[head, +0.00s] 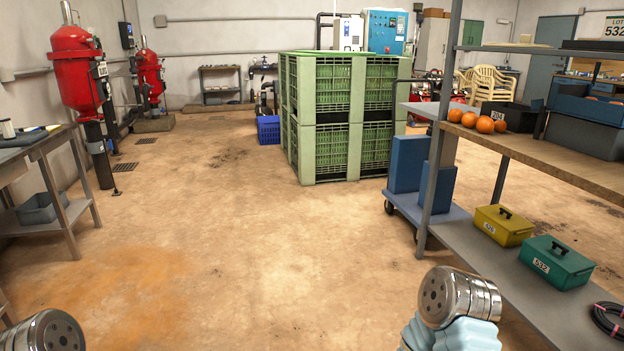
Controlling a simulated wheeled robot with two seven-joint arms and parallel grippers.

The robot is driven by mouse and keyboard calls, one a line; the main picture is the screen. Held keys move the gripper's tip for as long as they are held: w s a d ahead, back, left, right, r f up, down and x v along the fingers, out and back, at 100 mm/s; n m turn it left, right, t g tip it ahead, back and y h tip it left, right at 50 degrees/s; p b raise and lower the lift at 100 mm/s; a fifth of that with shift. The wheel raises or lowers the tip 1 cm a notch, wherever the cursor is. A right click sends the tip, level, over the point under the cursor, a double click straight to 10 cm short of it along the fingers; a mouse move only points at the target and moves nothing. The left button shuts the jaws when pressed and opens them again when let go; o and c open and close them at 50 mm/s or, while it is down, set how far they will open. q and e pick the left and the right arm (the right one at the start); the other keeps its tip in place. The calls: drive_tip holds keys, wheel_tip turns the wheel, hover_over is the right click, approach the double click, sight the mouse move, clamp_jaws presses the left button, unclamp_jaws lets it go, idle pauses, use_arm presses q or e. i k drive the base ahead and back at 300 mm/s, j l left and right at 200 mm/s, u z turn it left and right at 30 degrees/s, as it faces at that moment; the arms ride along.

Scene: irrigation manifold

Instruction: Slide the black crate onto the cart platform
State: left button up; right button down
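A black crate (515,116) with a small white label sits on the upper wooden shelf board, behind and right of several oranges (478,121). A cart with a blue-grey platform (452,213) stands on the floor behind the near shelf post, which hides part of it. Two upright blue boxes (408,164) are on the platform, and a caster shows at its left end. Neither of my grippers shows.
The shelf unit (547,166) fills the right side, with yellow (503,226) and green (556,263) boxes on its lower board. Stacked green bins (331,118) stand beyond open floor. A workbench (38,152) is at the left.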

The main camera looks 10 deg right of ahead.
sight(519, 118)
drive_tip(key=i+z, duration=0.3)
drive_tip(key=i, duration=0.25)
drive_tip(key=i+z, duration=0.3)
drive_tip(key=i, duration=0.25)
drive_tip(key=i+j+z, duration=0.3)
drive_tip(key=i, duration=0.25)
